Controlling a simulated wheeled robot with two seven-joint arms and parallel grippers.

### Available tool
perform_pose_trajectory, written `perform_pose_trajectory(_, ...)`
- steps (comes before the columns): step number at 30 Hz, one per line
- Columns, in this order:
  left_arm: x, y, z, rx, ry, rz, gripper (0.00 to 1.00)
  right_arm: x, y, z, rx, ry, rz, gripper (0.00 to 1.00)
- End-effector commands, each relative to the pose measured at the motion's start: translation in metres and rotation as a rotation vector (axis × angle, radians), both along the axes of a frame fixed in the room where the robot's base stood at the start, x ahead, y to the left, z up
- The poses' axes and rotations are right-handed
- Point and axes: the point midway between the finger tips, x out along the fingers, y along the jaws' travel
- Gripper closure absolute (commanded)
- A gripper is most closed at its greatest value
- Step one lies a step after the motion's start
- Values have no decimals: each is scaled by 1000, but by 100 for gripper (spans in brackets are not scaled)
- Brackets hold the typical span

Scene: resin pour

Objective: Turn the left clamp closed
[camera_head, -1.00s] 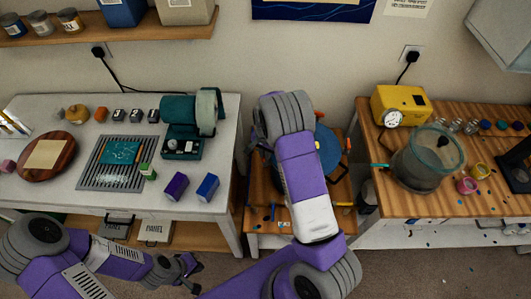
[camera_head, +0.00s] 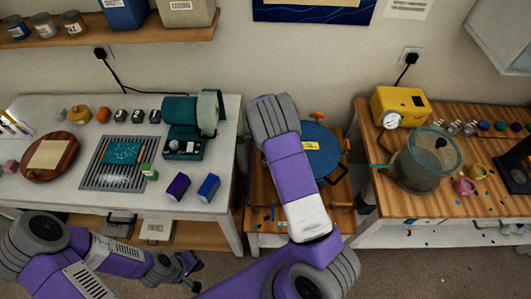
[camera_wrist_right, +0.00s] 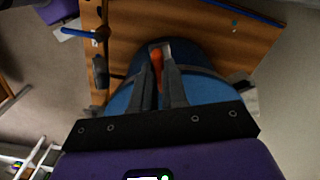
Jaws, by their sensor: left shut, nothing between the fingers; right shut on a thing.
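A round blue vessel (camera_head: 326,165) with a yellow label stands on the low wooden bench. Two orange clamp parts show at its far edge (camera_head: 318,115) and right edge (camera_head: 347,145). My right arm covers its left side, so the left clamp is hidden in the head view. In the right wrist view my right gripper (camera_wrist_right: 162,52) is shut on an orange clamp handle (camera_wrist_right: 157,62), beside the blue vessel (camera_wrist_right: 205,90). How far this clamp is turned I cannot tell. My left gripper (camera_head: 188,268) is shut and empty, low in front of the white table.
The white table (camera_head: 60,195) at left holds a teal machine (camera_head: 190,140), a metal grid (camera_head: 98,185) and small blocks. The right wooden table (camera_head: 410,207) holds a yellow device (camera_head: 400,103), a clear pot (camera_head: 425,165) and small cups.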

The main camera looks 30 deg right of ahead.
Motion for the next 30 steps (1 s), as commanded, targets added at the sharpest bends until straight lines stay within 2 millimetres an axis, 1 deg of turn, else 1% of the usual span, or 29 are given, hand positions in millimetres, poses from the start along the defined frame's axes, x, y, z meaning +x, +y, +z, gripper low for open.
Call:
perform_pose_trajectory(16,0,0,1,0,0,0,100,0,0,0,0,-1,-27,100)
perform_pose_trajectory(17,0,0,1,0,0,0,100,0,0,0,0,-1,-27,84)
perform_pose_trajectory(21,0,0,1,0,0,0,100,0,0,0,0,-1,-25,63)
perform_pose_trajectory(30,0,0,1,0,0,0,100,0,0,1,0,-1,-23,62)
